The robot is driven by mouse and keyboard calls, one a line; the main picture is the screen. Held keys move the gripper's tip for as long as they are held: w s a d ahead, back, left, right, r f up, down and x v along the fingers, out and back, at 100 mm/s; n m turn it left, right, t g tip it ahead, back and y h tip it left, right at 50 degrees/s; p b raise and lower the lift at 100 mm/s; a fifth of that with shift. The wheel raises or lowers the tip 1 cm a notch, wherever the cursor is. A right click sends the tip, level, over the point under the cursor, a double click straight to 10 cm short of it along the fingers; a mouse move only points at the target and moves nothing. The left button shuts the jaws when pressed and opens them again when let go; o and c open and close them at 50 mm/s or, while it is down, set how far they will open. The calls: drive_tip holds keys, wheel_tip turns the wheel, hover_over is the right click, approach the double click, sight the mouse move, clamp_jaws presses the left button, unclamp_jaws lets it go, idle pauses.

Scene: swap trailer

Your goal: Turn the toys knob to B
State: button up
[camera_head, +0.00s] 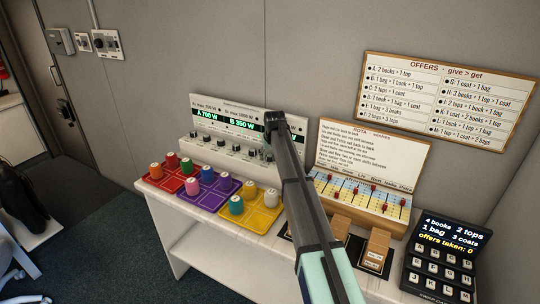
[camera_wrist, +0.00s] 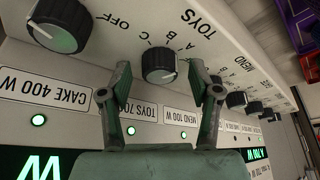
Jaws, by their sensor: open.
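The toys knob (camera_wrist: 159,63) is a black round knob with a light edge mark, on the white panel (camera_wrist: 75,62). The letters A, B, C and OFF are printed around it, with TOYS beside them. I cannot tell for certain which letter it points to. My gripper (camera_wrist: 163,85) is open, with one finger on each side of the toys knob; contact is not clear. In the head view my gripper (camera_head: 269,128) is at the panel, and my arm hides part of the panel there.
The cake knob (camera_wrist: 58,24) is left of the toys knob in the wrist view, and the mend knob (camera_wrist: 236,99) is close on the right. Green lamps glow below the knobs. Coloured trays (camera_head: 206,190) with spools stand before the panel; a rota board (camera_head: 372,165) is right of it.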

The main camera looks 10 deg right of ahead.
drive_tip(key=c, duration=1.1)
drive_tip(key=shift+c, duration=0.2)
drive_tip(key=shift+n, duration=0.3)
drive_tip(key=n+y+b, duration=0.1)
drive_tip(key=n, duration=0.2)
drive_tip(key=shift+d, duration=0.1)
drive_tip(key=shift+n+g+y+b, duration=0.45)
drive_tip(key=shift+n+y, duration=0.45)
drive_tip(key=shift+n, duration=1.1)
drive_tip(key=shift+g, duration=0.25)
drive_tip(key=o, duration=1.1)
drive_tip(key=shift+o, duration=0.2)
